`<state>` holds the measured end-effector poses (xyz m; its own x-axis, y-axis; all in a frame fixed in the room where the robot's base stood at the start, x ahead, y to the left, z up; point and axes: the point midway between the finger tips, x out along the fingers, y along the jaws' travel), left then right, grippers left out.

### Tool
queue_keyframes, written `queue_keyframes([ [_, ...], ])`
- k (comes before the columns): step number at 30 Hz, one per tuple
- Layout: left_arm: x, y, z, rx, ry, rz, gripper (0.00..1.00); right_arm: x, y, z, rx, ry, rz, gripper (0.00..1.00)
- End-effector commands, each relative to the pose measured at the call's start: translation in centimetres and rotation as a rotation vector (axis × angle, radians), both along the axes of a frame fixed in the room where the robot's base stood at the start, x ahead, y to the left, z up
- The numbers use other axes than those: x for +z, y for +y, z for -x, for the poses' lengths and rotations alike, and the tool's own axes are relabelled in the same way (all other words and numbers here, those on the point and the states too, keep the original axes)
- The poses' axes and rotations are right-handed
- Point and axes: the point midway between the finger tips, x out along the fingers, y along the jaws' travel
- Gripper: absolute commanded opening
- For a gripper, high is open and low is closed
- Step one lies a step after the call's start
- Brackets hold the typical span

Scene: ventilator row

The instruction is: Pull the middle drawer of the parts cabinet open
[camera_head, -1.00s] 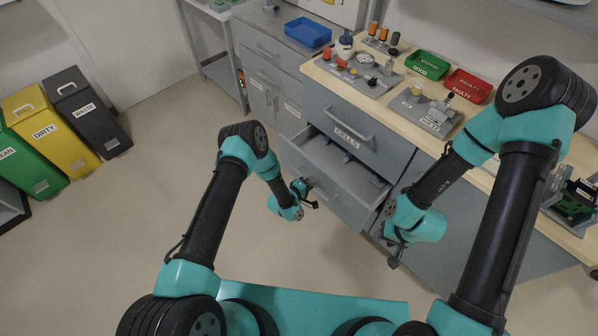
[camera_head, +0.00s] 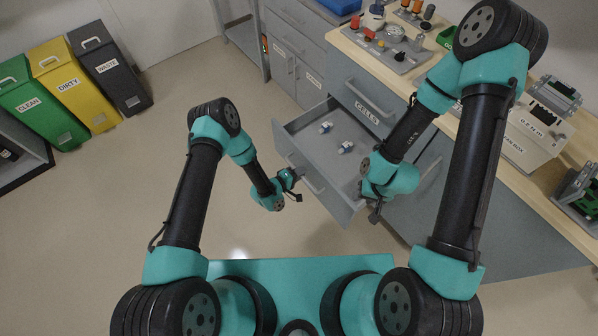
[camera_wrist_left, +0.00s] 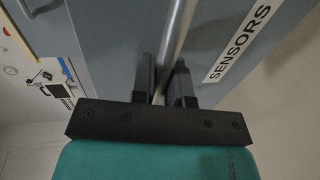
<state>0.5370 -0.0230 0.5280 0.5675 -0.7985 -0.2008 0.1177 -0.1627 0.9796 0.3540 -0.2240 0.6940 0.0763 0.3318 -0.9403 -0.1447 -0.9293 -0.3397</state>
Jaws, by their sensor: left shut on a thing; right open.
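The middle drawer (camera_head: 338,206) of the grey parts cabinet stands well out, its inside showing in the head view. Two small white-and-blue parts (camera_head: 346,147) lie in it. Its front carries a SENSORS label (camera_wrist_left: 237,45) in the left wrist view. My left gripper (camera_head: 294,178) is shut on the drawer's bar handle (camera_wrist_left: 175,35); the bar runs between the fingers (camera_wrist_left: 163,85). My right gripper (camera_head: 375,212) is open and empty by the drawer's right side; my right arm hides part of the drawer. The upper drawer, labelled CELLS (camera_head: 367,105), is closed.
A wooden worktop (camera_head: 373,55) above the cabinet carries fixtures and a white box (camera_head: 535,135). Green, yellow and black bins (camera_head: 110,70) stand at the left. The floor between the bins and my left arm is clear.

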Motion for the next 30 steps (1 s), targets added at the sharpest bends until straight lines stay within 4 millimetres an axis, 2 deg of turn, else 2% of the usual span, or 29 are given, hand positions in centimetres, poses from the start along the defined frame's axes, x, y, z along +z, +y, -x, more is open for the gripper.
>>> queue_keyframes([
  [3, 0.0, 0.0, 0.0, -0.001, -0.001, 0.0, 0.0, 0.0, 0.0, 0.0, 0.0, 0.0, 0.0, 0.43],
  [4, 0.0, 0.0, 0.0, -0.001, -0.001, 0.0, 0.17, 0.0, 0.0, 0.0, 0.0, 0.0, 0.0, 0.43],
  [11, 0.0, 0.0, 0.0, 0.0, -0.001, -0.001, 0.39, 0.0, 0.0, 0.0, 0.0, 0.0, 0.0, 0.43],
  [23, 0.1, 0.5, 0.3, 0.001, 0.001, 0.0, 0.39, 0.0, 0.0, 0.0, 0.0, 0.0, 0.0, 0.43],
  [30, 0.7, 3.1, 2.1, 0.003, 0.002, -0.001, 0.39, 0.0, 0.0, 0.0, 0.0, 0.0, 0.0, 0.43],
])
